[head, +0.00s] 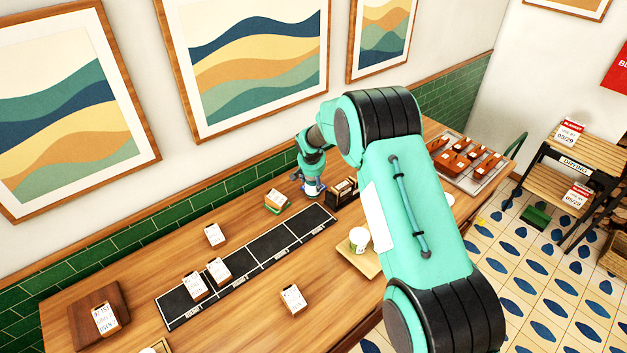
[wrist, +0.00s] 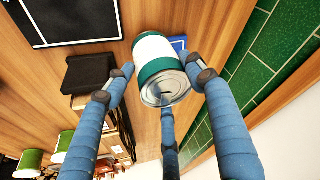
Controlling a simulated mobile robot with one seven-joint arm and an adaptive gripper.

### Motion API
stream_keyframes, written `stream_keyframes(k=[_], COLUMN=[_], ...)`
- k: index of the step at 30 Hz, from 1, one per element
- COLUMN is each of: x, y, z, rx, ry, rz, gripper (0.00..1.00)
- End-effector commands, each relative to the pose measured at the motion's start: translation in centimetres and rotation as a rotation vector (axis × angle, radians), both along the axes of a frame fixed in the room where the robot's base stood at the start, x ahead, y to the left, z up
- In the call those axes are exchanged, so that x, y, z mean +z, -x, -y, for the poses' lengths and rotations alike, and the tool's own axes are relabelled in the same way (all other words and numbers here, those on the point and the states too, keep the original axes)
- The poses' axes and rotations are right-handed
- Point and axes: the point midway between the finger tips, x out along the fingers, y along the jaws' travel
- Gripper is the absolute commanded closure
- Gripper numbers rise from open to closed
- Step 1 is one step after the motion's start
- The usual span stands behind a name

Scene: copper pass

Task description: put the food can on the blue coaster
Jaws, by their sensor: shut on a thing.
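The food can (wrist: 162,70) is a green and white cylinder with a bare metal end, seen in the wrist view. My gripper (wrist: 162,78) has its blue fingers around the can and is shut on it. The blue coaster (wrist: 179,43) shows as a small blue patch beyond the can, which hides most of it. I cannot tell whether the can touches the coaster. In the head view my gripper (head: 313,187) is small, low over the back of the counter by the green tiles; the can and coaster are not clear there.
A dark box of packets (head: 343,192) stands just right of my gripper. A small stack with a white card (head: 276,201) lies to its left. A row of black mats (head: 245,262) runs along the wooden counter. A white cup (head: 358,240) stands on a wooden tray nearer the front.

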Motion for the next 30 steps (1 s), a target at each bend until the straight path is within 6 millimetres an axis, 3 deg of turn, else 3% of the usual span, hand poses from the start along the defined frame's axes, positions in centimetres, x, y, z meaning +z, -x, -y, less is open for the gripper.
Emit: stream_keyframes(k=[4, 5, 7, 22, 30], x=[-0.2, -0.3, -0.2, 0.2, 2.2], y=[-0.1, 0.0, 0.0, 0.0, 0.8], z=[0.0, 0.0, 0.0, 0.0, 0.0], rx=[0.000, 0.000, 0.000, 0.000, 0.000], ry=[-0.001, 0.000, 0.000, 0.000, -0.001], rz=[0.002, 0.000, 0.000, 0.000, 0.002], gripper=[0.95, 0.40, 0.27, 0.27, 0.27])
